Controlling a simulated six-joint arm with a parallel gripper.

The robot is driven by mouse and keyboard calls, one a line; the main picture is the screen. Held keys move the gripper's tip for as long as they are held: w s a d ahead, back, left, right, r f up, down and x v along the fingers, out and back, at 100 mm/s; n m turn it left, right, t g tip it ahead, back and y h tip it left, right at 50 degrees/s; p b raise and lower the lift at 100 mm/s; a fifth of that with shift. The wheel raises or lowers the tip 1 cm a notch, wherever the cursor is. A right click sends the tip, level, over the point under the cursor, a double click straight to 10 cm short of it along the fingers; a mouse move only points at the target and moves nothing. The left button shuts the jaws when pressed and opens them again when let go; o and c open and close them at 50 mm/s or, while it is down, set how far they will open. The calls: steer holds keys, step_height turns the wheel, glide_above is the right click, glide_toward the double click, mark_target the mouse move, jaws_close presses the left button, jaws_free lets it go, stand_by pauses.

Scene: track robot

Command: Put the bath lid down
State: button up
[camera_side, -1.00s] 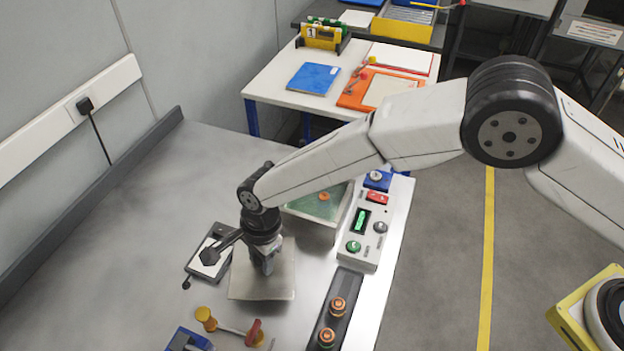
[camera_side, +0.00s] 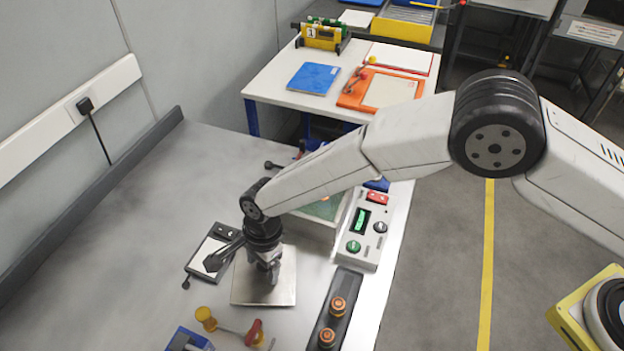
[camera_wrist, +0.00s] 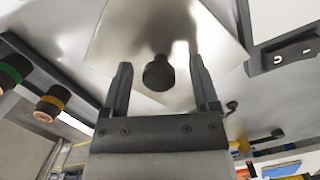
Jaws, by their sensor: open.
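The bath lid (camera_side: 285,292) is a square, pale metal plate. It appears to lie flat on the grey bench, below my gripper (camera_side: 270,275). In the wrist view the lid (camera_wrist: 215,38) shows with its round black knob (camera_wrist: 157,75) near the middle. My gripper (camera_wrist: 160,63) is open, with one finger on each side of the knob and a gap visible on both sides. The bath (camera_side: 318,226) is a pale tank with greenish contents, open and just behind the lid. My arm hides part of it.
A control box (camera_side: 365,235) with a green display stands right of the bath. A dark strip with two orange-ringed knobs (camera_side: 332,322) lies right of the lid. A black-and-white device (camera_side: 208,255) is close on the left, and a yellow-and-red-handled tool (camera_side: 228,327) is in front.

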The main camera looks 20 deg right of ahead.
steer(key=shift+r, duration=0.15)
step_height(320, 180, up, 12)
steer(key=d, duration=0.1)
steer(key=shift+w+d, duration=0.35)
stand_by(0.7)
steer(key=w+d+r+n+t, duration=0.1)
steer(key=d+r+n, duration=0.15)
steer(key=d, duration=0.85)
steer(key=d+r+n+t, duration=0.1)
steer(key=d+n, duration=0.2)
steer(key=d, duration=0.7)
steer(key=s+d+n, duration=0.4)
steer(key=s+d, duration=0.2)
steer(key=d, duration=0.3)
steer(key=s+d+n+t+h, duration=0.1)
steer(key=s+d+n, duration=0.3)
steer(key=d, duration=0.5)
steer(key=s, duration=0.2)
steer(key=shift+s+d+r+h, duration=0.2)
steer(key=shift+s+h, duration=0.1)
steer(key=shift+s, duration=0.1)
